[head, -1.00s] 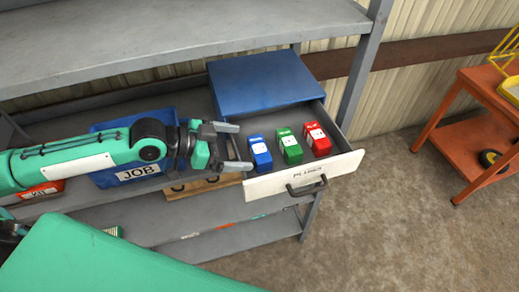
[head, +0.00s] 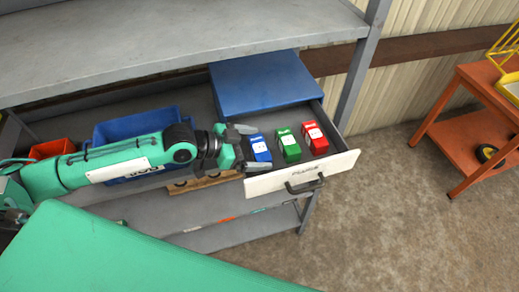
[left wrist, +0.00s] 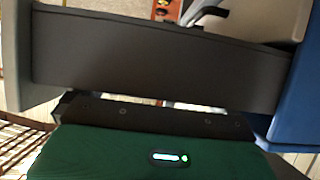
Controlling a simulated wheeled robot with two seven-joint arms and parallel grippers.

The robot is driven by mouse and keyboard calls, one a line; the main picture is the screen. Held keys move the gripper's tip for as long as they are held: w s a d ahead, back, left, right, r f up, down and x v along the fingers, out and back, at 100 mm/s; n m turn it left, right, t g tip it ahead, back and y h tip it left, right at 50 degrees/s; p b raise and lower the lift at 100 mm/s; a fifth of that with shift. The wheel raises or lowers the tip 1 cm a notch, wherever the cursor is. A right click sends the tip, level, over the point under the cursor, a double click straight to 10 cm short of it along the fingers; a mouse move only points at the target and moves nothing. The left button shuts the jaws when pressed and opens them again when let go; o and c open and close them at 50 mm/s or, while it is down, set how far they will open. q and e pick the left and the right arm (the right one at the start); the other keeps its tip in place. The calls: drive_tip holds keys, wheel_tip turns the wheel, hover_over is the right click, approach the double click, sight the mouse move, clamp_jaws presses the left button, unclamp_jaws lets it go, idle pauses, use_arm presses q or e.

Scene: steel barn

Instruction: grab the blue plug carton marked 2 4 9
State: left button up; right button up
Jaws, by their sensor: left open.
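The blue plug carton (head: 260,148) stands in the open drawer (head: 300,175), leftmost in a row with a green carton (head: 288,145) and a red carton (head: 315,138). It has a white label, but its number is too small to read. My left gripper (head: 247,149) is open at the drawer's left side, its fingertips just beside the blue carton. I cannot tell whether they touch it. The left wrist view shows a dark grey drawer side (left wrist: 160,60) close ahead; the blue carton does not show there. My right gripper is not in view.
The drawer belongs to a blue cabinet (head: 262,82) on a grey shelf. A blue bin (head: 140,128) and a red bin (head: 52,149) stand behind my left arm. A shelf board (head: 180,38) hangs above. An orange cart (head: 470,130) stands at right, with open floor between.

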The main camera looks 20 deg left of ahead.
use_arm(q)
drive_tip(key=c, duration=0.8)
drive_tip(key=shift+r, duration=0.1)
